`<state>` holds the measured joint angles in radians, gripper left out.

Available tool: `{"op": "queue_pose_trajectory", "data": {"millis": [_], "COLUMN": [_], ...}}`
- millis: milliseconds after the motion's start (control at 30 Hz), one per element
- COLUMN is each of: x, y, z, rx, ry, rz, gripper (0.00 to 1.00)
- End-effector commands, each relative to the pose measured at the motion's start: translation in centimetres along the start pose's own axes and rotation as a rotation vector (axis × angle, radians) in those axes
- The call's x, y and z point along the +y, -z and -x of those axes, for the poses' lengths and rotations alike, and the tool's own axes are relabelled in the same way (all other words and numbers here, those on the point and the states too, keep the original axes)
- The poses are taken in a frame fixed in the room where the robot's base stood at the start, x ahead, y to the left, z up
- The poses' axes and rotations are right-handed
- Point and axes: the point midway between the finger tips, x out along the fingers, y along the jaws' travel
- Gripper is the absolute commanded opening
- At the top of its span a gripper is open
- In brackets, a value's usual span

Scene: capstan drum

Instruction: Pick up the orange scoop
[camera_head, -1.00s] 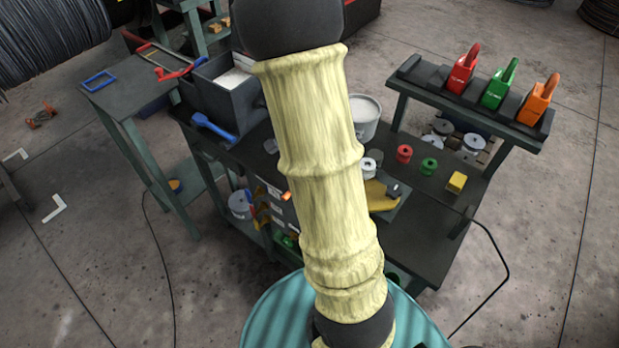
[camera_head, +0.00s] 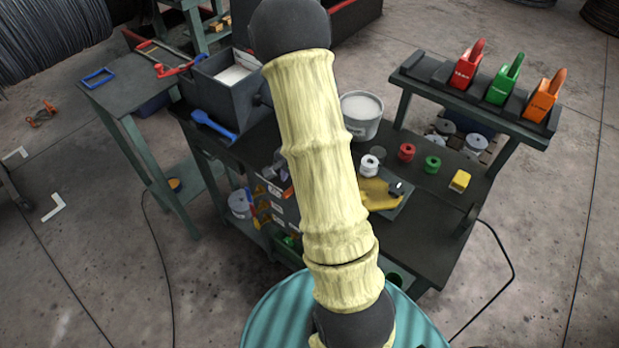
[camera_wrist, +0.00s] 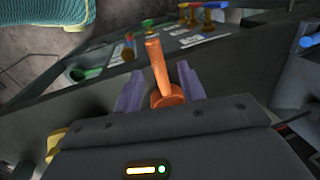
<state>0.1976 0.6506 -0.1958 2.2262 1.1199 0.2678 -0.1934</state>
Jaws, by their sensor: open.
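The orange scoop (camera_wrist: 158,68) shows in the wrist view with its handle pointing up the picture and its rounded end lower. It lies between the two purple-grey fingers of my gripper (camera_wrist: 161,88). The fingers are apart, one on each side, and I cannot tell whether either touches it. The lower part of the scoop is hidden by the gripper body. In the head view my arm covers most of this area. A small orange patch (camera_head: 289,192) shows beside the arm at the bench's front, probably part of the scoop.
A raised shelf (camera_head: 420,85) holds red, green and orange handled blocks.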

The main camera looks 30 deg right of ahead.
Motion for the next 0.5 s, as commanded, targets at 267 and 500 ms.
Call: {"op": "queue_pose_trajectory", "data": {"millis": [267,500], "x": [0.0,0.2], "y": [0.1,-0.1], "z": [-0.1,-1.7], "rx": [0.0,-0.001], "ry": [0.0,-0.001], "rz": [0.0,-0.004], "gripper": [0.4,0.4]}}
